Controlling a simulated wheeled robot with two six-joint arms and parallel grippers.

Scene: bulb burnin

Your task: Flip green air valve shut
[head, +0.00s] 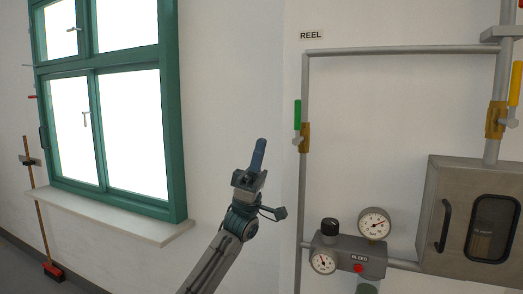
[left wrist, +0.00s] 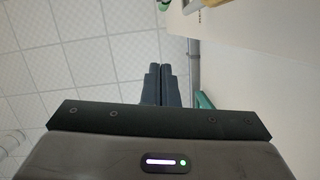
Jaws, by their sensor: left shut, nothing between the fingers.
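The green air valve handle (head: 298,114) stands upright, in line with the grey vertical pipe on the wall, above its brass valve body (head: 304,138). My left gripper (head: 258,152) is shut and empty. In the head view it points up, left of the valve and apart from it in the picture. Its closed fingers (left wrist: 166,84) also show in the left wrist view, with ceiling behind them. My right gripper is not in view.
A yellow-handled valve (head: 515,84) is on the right pipe. Gauges and a regulator with a red bleed button (head: 358,268) sit below the green valve, beside a metal cabinet (head: 472,212). A green-framed window (head: 176,110) is at left. Bare wall lies between window and pipe.

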